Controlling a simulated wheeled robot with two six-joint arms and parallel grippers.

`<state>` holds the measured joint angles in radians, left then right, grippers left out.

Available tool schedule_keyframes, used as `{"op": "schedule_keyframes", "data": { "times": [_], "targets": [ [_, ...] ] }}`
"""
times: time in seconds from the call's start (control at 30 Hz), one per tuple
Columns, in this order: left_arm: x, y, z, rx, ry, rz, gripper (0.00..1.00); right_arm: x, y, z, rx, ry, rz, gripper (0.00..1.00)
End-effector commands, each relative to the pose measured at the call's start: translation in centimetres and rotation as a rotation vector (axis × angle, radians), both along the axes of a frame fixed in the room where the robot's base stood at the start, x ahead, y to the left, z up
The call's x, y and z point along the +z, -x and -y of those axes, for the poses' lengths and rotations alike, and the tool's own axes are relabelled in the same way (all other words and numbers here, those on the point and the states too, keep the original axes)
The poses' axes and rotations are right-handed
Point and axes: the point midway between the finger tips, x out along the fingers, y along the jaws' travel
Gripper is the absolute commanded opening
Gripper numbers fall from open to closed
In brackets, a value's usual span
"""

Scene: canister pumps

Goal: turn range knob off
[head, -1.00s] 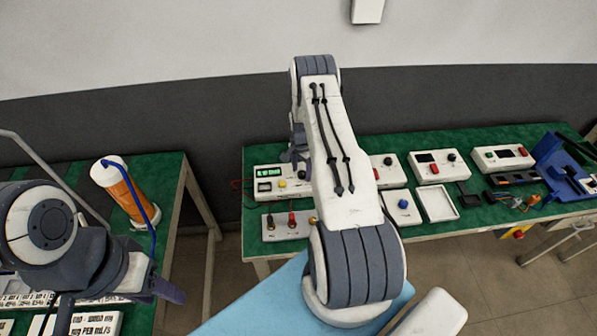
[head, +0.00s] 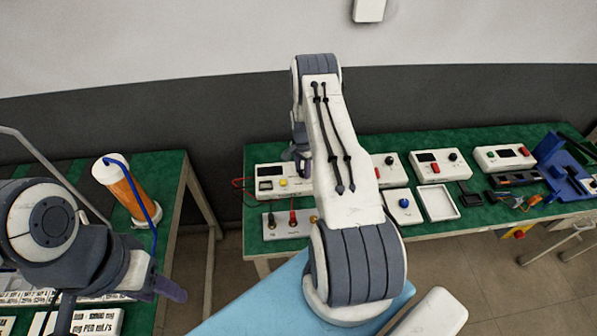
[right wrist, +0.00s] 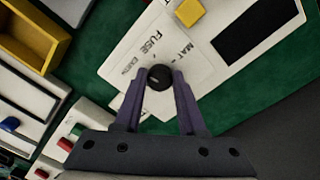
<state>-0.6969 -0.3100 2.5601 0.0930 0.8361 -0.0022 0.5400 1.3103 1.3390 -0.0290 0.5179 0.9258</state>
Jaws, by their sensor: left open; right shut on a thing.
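The white meter box (head: 265,190) lies on the far green table, partly hidden behind my right arm in the head view. Its display (head: 270,170) is dark, and it has a yellow button (head: 283,182). In the right wrist view its white panel (right wrist: 135,50) shows printed words, including FUSE. The black round knob (right wrist: 159,77) carries a short light mark. My right gripper (right wrist: 159,80) is shut on this knob, one finger on each side. My left gripper (head: 168,287) is open and empty above the near left table.
Red and black leads plug into a white socket box (head: 280,231) in front of the meter. Other white control boxes (head: 440,165), a white tray (head: 437,201) and a blue holder (head: 560,165) stand to the right. An orange cylinder (head: 127,190) stands on the left table.

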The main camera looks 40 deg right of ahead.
Motion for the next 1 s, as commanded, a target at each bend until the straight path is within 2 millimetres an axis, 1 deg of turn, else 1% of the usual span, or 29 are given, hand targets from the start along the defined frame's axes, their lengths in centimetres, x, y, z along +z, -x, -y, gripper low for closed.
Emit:
{"op": "schedule_keyframes", "data": {
  "times": [0.03,0.6,0.63,0.7,1.0],
  "targets": [
    [0.00,0.00,0.00,0.000,0.000,0.000,0.50,0.36,-0.48,0.64,-0.001,0.013,0.017,0.00],
    [0.03,0.00,0.00,0.000,0.000,0.000,0.50,0.49,-0.60,0.62,0.001,0.014,0.018,0.00],
    [0.03,-0.01,0.00,0.000,0.000,0.000,0.50,0.49,-0.60,0.62,0.001,0.014,0.018,0.47],
    [0.03,0.00,0.00,0.000,0.000,0.000,0.50,0.48,-0.61,0.56,0.001,0.013,0.018,0.69],
    [-0.01,0.00,0.00,0.000,0.000,0.000,0.50,0.28,-0.41,0.14,0.002,0.007,0.009,0.69]
  ]
}}
